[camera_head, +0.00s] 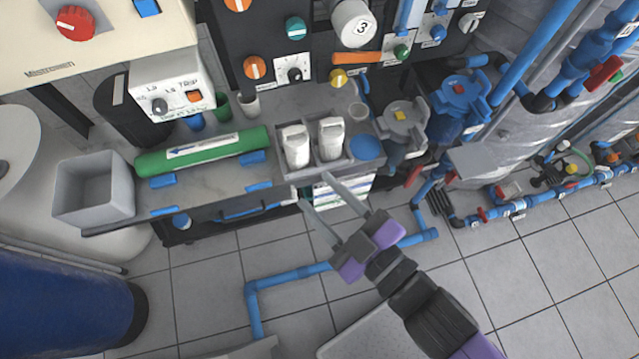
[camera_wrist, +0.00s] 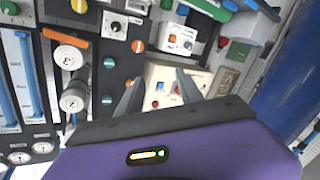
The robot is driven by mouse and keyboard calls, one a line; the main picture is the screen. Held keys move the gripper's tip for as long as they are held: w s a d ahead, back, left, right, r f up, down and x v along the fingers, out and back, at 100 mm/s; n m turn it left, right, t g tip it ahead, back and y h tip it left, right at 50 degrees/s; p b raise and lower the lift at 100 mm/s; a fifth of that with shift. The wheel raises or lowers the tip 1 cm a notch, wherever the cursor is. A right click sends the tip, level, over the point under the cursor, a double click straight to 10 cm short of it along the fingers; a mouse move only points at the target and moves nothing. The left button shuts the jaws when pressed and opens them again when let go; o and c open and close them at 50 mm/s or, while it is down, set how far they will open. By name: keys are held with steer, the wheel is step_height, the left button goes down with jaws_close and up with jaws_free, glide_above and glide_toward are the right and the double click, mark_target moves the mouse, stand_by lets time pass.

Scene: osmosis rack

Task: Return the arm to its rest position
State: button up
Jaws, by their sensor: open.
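My gripper (camera_head: 318,196) is open and empty. It reaches up from the lower right in the head view, in front of the bench's front edge and over the floor. Its two grey fingers are apart, with their tips close to the holder that carries two white cartridges (camera_head: 296,146). I cannot tell whether they touch it. In the wrist view the open fingers (camera_wrist: 157,82) point toward the panels, with nothing between them.
A green cylinder (camera_head: 205,150) lies on the bench (camera_head: 225,182), beside a grey bin (camera_head: 94,187). Blue pipes (camera_head: 290,274) run along the floor below. Valves and a blue-handled housing (camera_head: 462,94) stand at right. The tiled floor (camera_head: 545,265) at lower right is clear.

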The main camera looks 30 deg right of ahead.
steer(key=s+d+m+g+h, duration=0.1)
steer(key=s+d+m, duration=0.2)
steer(key=s, duration=0.4)
steer(key=s+d+m+g+h, duration=0.1)
steer(key=s+d+m, duration=0.2)
steer(key=s, duration=0.5)
steer(key=shift+d+m, duration=0.4)
